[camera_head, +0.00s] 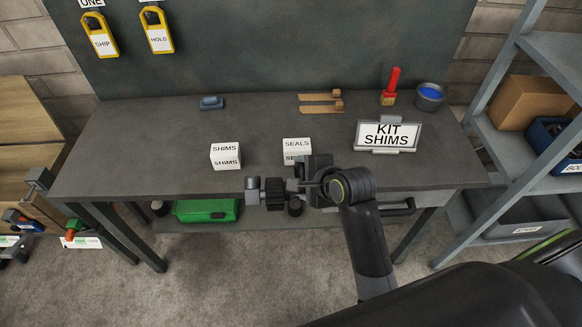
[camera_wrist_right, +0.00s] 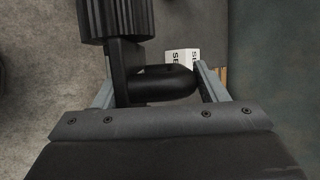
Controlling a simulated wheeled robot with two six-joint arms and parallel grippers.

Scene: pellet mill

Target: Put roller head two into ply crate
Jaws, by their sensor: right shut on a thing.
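My right gripper (camera_head: 311,181) is above the front edge of the workbench. It is shut on a black roller head (camera_head: 274,193), which sticks out to the left with its ribbed roller and a grey end. In the right wrist view the ribbed roller (camera_wrist_right: 115,18) is at the top left, and a black rounded part (camera_wrist_right: 165,84) lies between the fingers. No number can be read on it. A plywood-coloured box (camera_head: 25,105) stands at the left edge, partly cut off; I cannot tell whether it is the ply crate. My left gripper is not in view.
The workbench (camera_head: 150,140) holds a SHIMS box (camera_head: 226,156), a SEALS box (camera_head: 296,146), a KIT SHIMS sign (camera_head: 387,135), a red brush (camera_head: 391,85) and a bowl (camera_head: 429,97). A green case (camera_head: 205,210) lies underneath. A grey rack (camera_head: 545,50) stands at right.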

